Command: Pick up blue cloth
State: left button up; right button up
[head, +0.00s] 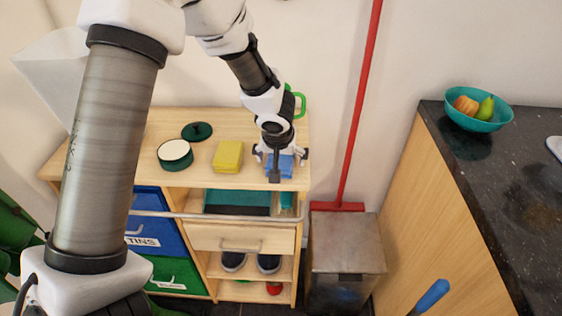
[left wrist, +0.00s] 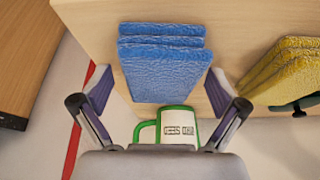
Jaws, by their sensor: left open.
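The blue cloth (head: 285,170) lies folded on the right end of the wooden shelf unit's top (head: 213,122). In the left wrist view the blue cloth (left wrist: 163,62) is a folded stack with its layers showing at the far edge. My left gripper (head: 281,158) points down over it and partly hides it in the head view. In the left wrist view my left gripper (left wrist: 160,88) is open, its fingers spread to either side of the cloth's near end, with nothing gripped. My right gripper is not in view.
A folded yellow cloth (head: 228,156) lies left of the blue one. A round dark green tin (head: 175,156) and its lid (head: 197,131) stand further left. A white mug with a green handle (left wrist: 175,128) is close behind the gripper. A red pole (head: 358,100) leans at the right.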

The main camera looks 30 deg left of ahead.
pick_arm(q)
jog(key=c, duration=1.1)
jog(key=shift+c, duration=0.2)
jog(key=shift+s, duration=0.1)
